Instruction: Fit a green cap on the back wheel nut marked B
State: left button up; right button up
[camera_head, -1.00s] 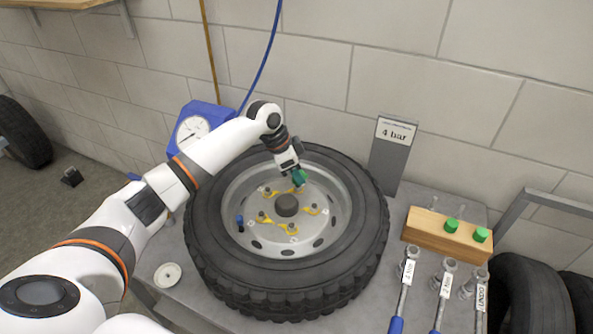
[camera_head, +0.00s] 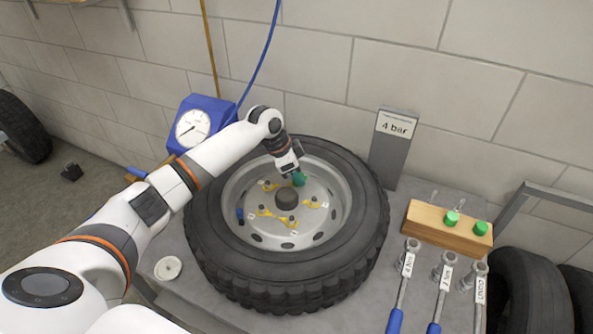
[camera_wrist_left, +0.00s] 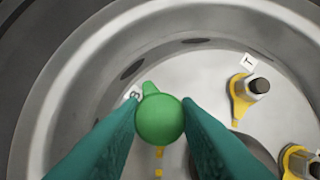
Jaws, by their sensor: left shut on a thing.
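My left gripper (camera_head: 298,176) is over the far side of the wheel's rim, its green fingers shut on a green cap (camera_wrist_left: 160,119). In the left wrist view the round cap sits between the fingertips (camera_wrist_left: 160,130). A partly covered label (camera_wrist_left: 135,95), which looks like B, shows just beside the cap. The nut under the cap is hidden, and I cannot tell whether the cap touches it. Another nut with a yellow pointer, labelled T (camera_wrist_left: 257,85), stands to the right. The wheel (camera_head: 232,262) lies flat. My right gripper is not in view.
Two green caps (camera_head: 452,218) stand on a wooden block (camera_head: 425,232) at the right. Several tagged wrenches (camera_head: 442,290) lie in front of it. A blue gauge (camera_head: 193,128) and a "4 bar" sign (camera_head: 393,150) stand behind the wheel. A dark hub (camera_head: 287,197) rises mid-wheel.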

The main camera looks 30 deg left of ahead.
pick_arm(q)
jog(key=o, duration=1.5)
jog(key=shift+r, duration=0.1)
notch_tip(320, 180, up, 8)
jog(key=p, duration=0.8)
